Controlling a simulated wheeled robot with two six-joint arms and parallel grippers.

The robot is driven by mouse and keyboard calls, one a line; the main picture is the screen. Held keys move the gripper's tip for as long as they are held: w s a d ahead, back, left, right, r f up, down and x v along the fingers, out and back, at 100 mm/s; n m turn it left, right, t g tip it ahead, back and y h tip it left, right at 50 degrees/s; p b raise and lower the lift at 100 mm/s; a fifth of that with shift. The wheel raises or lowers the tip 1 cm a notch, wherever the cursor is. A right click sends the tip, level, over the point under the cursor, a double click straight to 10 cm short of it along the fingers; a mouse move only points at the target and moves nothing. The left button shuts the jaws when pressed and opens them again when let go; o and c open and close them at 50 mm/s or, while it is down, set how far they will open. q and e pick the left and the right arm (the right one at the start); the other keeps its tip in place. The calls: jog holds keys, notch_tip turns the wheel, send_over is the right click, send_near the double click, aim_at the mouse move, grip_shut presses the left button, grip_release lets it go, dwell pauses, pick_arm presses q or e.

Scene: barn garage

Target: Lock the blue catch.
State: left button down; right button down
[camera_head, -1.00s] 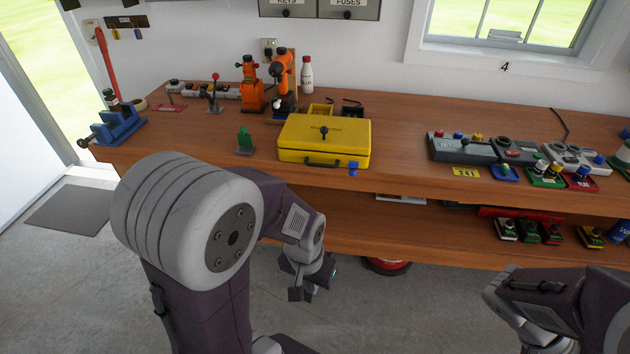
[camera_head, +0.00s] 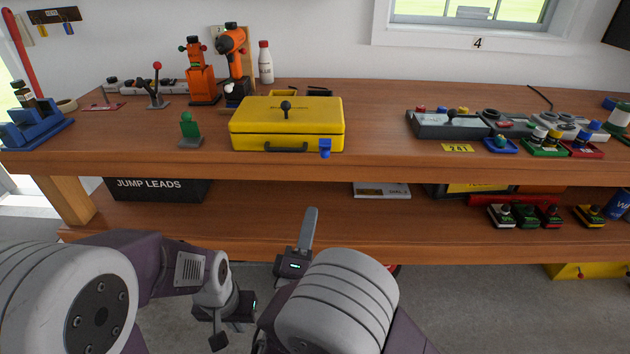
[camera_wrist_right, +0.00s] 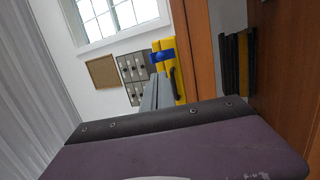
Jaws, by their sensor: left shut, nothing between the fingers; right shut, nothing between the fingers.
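The blue catch (camera_head: 325,149) is on the front face of a closed-looking yellow case (camera_head: 246,140), near its right corner. It also shows in the right wrist view (camera_wrist_right: 165,56), against the yellow case (camera_wrist_right: 167,46); its exact position is too small to tell. My right gripper (camera_head: 309,229) is shut and empty, pointing up in front of the bench, below and apart from the catch. Its grey fingers (camera_wrist_right: 155,93) point towards the case in the wrist view. My left gripper (camera_head: 218,340) is shut and empty, low in front of the bench, left of the right one.
The case has a black handle (camera_head: 285,149) and a lid knob (camera_head: 286,108). A green-topped stand (camera_head: 190,130) is left of it, orange tools (camera_head: 201,80) behind it. Grey control boxes (camera_head: 448,125) stand to the right. The bench (camera_head: 380,158) is bare between. A lower shelf (camera_head: 400,225) juts out below.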

dwell(0.3)
send_near(323, 157)
jog(key=x, duration=0.6)
jog(key=shift+w+d+p, duration=0.25)
jog(key=shift+w+p, duration=0.15)
jog(key=shift+a+r, duration=0.1)
